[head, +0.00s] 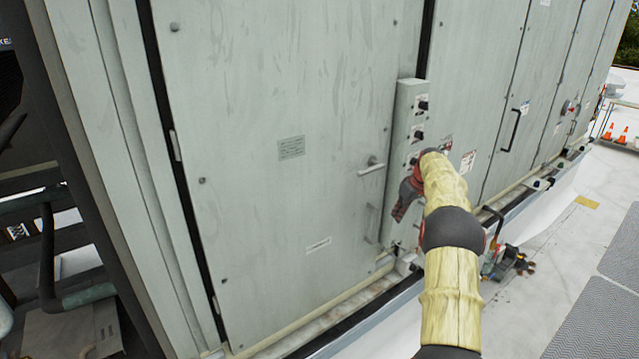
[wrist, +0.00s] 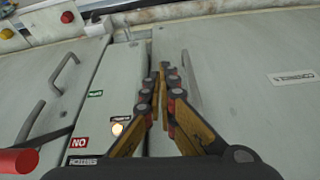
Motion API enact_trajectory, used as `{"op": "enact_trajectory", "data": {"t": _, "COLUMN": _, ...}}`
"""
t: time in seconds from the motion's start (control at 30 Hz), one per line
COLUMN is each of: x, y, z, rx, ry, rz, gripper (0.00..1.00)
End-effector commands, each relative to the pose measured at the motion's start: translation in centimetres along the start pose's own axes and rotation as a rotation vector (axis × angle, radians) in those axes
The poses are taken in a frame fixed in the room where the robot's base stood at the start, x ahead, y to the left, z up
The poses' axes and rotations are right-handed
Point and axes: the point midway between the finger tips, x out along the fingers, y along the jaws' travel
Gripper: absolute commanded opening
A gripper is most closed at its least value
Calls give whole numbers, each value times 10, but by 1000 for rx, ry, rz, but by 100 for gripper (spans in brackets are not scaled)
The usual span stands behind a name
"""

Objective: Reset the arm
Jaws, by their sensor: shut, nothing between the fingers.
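My arm, in a yellow sleeve, reaches up from the bottom right of the head view toward the cooler's grey cabinet. My gripper (wrist: 163,70) points away from the camera in the wrist view, its fingers together with nothing between them. In the head view my gripper (head: 405,203) is a small dark and red shape in front of the lower part of a narrow control box (head: 403,108). The wrist view shows this box (wrist: 105,85) just left of the fingers, with labels and a lit round knob (wrist: 118,129). I cannot tell whether the fingers touch anything.
A large cabinet door (head: 250,110) with a lever handle (head: 371,167) is left of the box. Another door has a black handle (head: 514,130). Dark railings (head: 45,250) stand at the left. Pale roof floor (head: 545,285) is open at the right; orange cones (head: 622,134) stand far off.

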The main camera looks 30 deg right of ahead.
Motion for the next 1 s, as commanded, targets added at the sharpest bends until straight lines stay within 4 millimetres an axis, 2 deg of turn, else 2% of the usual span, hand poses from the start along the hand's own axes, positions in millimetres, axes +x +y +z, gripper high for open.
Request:
{"op": "enact_trajectory", "data": {"t": 0.2, "x": 0, "y": 0, "z": 0, "rx": 14, "ry": 0, "rz": -1, "gripper": 0}}
{"op": "enact_trajectory", "data": {"t": 0.37, "x": 2, "y": 3, "z": 0, "rx": 112, "ry": 2, "rz": 13, "gripper": 0}}
{"op": "enact_trajectory", "data": {"t": 0.53, "x": 39, "y": -10, "z": 42, "rx": 263, "ry": -79, "rz": -8, "gripper": 0}}
{"op": "enact_trajectory", "data": {"t": 0.63, "x": 42, "y": -22, "z": 63, "rx": 334, "ry": -117, "rz": -9, "gripper": 0}}
{"op": "enact_trajectory", "data": {"t": 0.77, "x": 37, "y": -50, "z": 84, "rx": 402, "ry": -160, "rz": -5, "gripper": 0}}
{"op": "enact_trajectory", "data": {"t": 0.87, "x": 26, "y": -83, "z": 97, "rx": 441, "ry": -189, "rz": 3, "gripper": 0}}
{"op": "enact_trajectory", "data": {"t": 1.0, "x": 4, "y": -140, "z": 114, "rx": 473, "ry": -215, "rz": 20, "gripper": 0}}
